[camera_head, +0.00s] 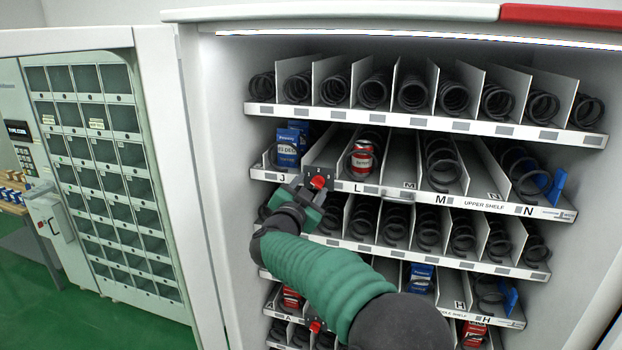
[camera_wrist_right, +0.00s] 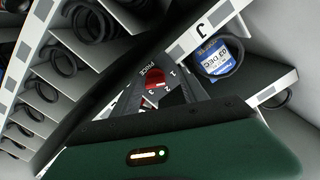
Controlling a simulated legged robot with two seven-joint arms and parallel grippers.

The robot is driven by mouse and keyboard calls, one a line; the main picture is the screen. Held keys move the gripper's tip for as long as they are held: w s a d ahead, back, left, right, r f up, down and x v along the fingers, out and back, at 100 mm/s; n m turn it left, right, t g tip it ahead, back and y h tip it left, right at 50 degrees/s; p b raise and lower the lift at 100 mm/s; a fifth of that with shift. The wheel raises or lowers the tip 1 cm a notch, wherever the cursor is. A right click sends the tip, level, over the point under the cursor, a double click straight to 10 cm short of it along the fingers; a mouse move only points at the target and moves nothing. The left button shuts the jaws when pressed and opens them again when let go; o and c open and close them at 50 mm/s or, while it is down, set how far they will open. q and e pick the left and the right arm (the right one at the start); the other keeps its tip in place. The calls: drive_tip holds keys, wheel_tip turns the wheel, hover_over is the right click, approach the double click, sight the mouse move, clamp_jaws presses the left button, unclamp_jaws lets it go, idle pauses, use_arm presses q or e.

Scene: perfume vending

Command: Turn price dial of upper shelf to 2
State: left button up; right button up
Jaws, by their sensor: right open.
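The red price dial (camera_head: 318,182) sits on a dark plate at the front edge of the upper shelf (camera_head: 480,203), between the labels J and L. In the right wrist view the red dial (camera_wrist_right: 154,92) shows beside the word PRICE and the numbers 1, 2 and 3. Which number it points to I cannot tell for certain. My right gripper (camera_head: 305,200) is open, just below and in front of the dial. Its fingers reach toward the dial in the right wrist view; whether they touch it is unclear. My left gripper is not in view.
Blue boxes (camera_head: 288,148) and a red can (camera_head: 362,160) stand on the upper shelf near the dial. Rows of black spirals fill the shelves above and below. The open cabinet door (camera_head: 165,130) is at the left. My right arm covers part of the lower shelves.

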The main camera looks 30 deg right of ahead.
drive_tip(key=shift+s+d+r, duration=0.15)
drive_tip(key=shift+s+d, duration=0.1)
drive_tip(key=shift+d, duration=0.6)
drive_tip(key=shift+c, duration=0.9)
drive_tip(key=shift+w+d+f, duration=0.15)
drive_tip(key=shift+w+f, duration=0.05)
drive_tip(key=shift+w, duration=0.05)
drive_tip(key=c, duration=0.5)
drive_tip(key=shift+a, duration=0.35)
clamp_jaws()
